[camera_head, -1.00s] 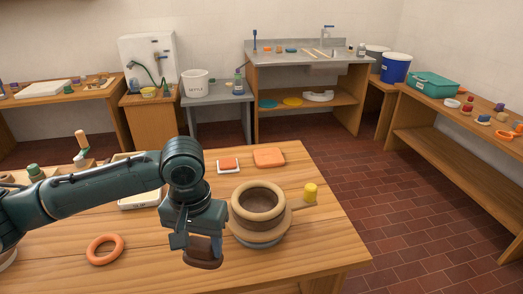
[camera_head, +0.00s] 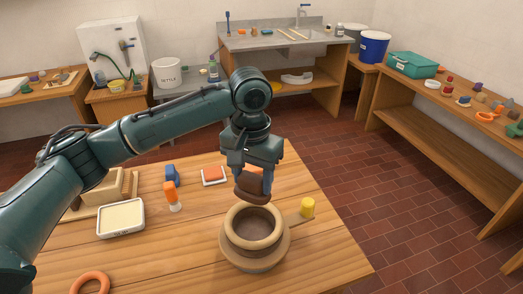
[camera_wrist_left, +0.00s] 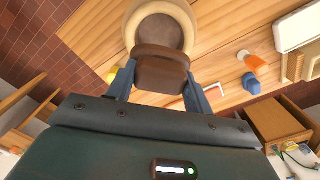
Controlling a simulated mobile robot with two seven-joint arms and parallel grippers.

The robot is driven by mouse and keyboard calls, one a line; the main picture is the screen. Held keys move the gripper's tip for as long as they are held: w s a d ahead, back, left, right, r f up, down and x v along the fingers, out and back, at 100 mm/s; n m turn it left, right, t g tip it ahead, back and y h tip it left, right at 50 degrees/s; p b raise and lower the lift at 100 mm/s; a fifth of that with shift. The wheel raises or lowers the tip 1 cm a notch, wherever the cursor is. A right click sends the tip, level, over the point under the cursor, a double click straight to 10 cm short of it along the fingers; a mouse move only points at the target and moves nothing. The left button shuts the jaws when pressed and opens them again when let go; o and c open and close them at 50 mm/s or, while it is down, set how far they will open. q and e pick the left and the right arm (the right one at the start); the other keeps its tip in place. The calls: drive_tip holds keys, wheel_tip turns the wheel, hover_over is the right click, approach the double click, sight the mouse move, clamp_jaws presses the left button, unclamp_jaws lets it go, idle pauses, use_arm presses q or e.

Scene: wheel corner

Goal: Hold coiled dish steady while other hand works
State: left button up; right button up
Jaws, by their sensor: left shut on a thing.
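The coiled dish (camera_head: 228,247), a round tan vessel of stacked rings with an open top, stands upright on the wooden table. In the left wrist view the dish (camera_wrist_left: 183,12) is partly hidden behind what I hold. My left gripper (camera_head: 253,184) is shut on a brown block (camera_head: 249,190) with rounded edges. In the wrist view the block (camera_wrist_left: 160,75) sits between the two blue fingers. In the head view the block appears just above the far rim of the dish; I cannot tell whether they touch. My right gripper is not in view.
A yellow piece (camera_head: 307,207) stands right of the dish. A white tray (camera_head: 121,218), an orange-topped bottle (camera_head: 171,195), a blue object (camera_head: 172,175) and a small dish with an orange block (camera_head: 213,175) lie to the left. An orange ring (camera_head: 90,283) is near the front. The table's front middle is clear.

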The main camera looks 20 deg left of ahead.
sight(261, 200)
use_arm(q)
drive_tip(key=shift+w+r, duration=0.15)
drive_tip(key=shift+w, duration=0.2)
drive_tip(key=shift+w+a+f, duration=0.3)
drive_tip(key=shift+w+a, duration=0.1)
drive_tip(key=shift+a, duration=0.05)
drive_tip(key=shift+s+a+f, duration=0.3)
drive_tip(key=shift+a, duration=0.3)
drive_tip(key=shift+s+a+f, duration=0.3)
drive_tip(key=shift+a, duration=0.25)
drive_tip(key=s+d+b, duration=0.1)
drive_tip(key=d+b, duration=0.1)
drive_tip(key=s+d+b, duration=0.1)
drive_tip(key=d+b, duration=0.1)
drive_tip(key=s+d+b, duration=0.2)
drive_tip(key=shift+f, duration=0.3)
drive_tip(key=w+p, duration=0.1)
drive_tip(key=p, duration=0.1)
drive_tip(key=w+a+r+p, duration=0.1)
drive_tip(key=w+p, duration=0.1)
drive_tip(key=w+a+r+p, duration=0.1)
drive_tip(key=p, duration=0.1)
drive_tip(key=shift+w, duration=0.15)
drive_tip(key=shift+s+a+r, duration=0.25)
drive_tip(key=shift+a+r, duration=0.05)
drive_tip(key=shift+a, duration=0.05)
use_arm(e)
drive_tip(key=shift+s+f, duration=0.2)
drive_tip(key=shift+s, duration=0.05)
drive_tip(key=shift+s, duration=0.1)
